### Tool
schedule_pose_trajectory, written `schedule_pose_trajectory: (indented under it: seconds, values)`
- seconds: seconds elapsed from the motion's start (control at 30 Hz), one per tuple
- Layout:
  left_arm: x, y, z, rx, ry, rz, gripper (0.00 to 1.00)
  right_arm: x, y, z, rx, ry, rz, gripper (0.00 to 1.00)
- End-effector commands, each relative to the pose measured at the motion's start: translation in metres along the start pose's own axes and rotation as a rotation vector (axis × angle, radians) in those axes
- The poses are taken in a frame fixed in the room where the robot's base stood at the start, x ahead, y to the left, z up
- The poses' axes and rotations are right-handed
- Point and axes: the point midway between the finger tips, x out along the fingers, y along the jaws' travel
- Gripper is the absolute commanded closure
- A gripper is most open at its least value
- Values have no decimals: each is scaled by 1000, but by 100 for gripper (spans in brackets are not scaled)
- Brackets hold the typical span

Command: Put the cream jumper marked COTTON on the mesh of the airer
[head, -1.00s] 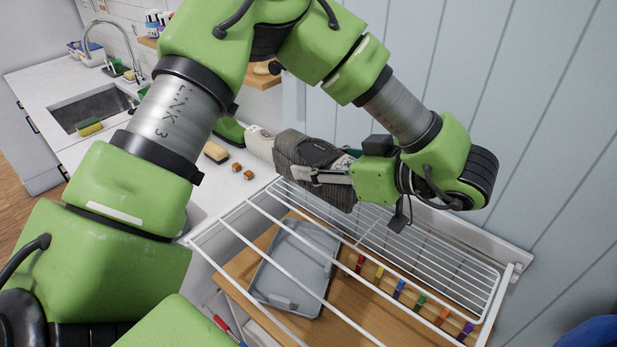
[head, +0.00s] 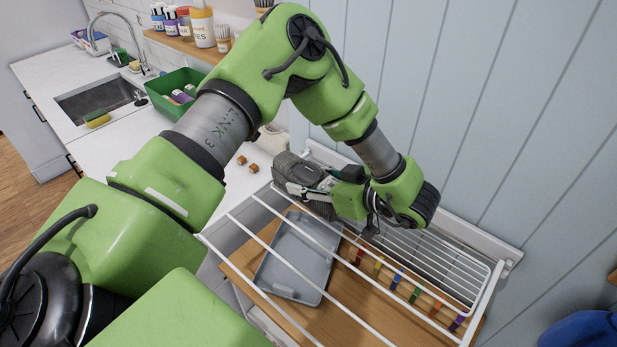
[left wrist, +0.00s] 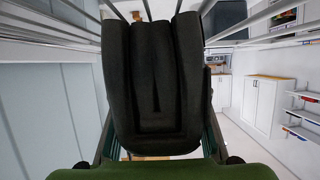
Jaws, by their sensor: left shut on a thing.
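My left gripper (head: 318,190) is shut on a folded dark grey garment (head: 290,168) near the back end of the white airer (head: 262,240). The garment also fills the middle of the left wrist view (left wrist: 152,85), between the two fingers. It looks grey in both views, not cream, and no COTTON mark is readable. The mesh (head: 440,262) of the airer lies to the right of the gripper; my arm hides part of it. I cannot tell whether the garment touches the airer. My right gripper is not in view.
Below the airer's bars are a grey tray (head: 298,262) and several coloured pegs on a wooden top (head: 345,318). A pale object (head: 272,138) stands partly hidden behind my arm. A green bin (head: 178,88) and sink (head: 100,98) are at the left. A panelled wall (head: 470,110) bounds the right.

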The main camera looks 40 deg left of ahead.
Motion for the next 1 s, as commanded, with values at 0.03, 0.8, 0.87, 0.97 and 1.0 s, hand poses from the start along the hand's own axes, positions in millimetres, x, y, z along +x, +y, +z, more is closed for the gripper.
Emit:
schedule_pose_trajectory:
  seconds: [0.03,0.8,0.87,0.97,1.0]
  values:
    - [0,0,-1,-1,2,0,93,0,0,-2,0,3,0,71]
    - [-18,1,3,0,-1,4,42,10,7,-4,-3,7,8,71]
    - [-30,1,3,0,0,5,42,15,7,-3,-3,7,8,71]
    - [-52,1,4,-1,-1,5,42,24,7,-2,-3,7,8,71]
    - [-61,1,4,0,0,5,42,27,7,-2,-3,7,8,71]
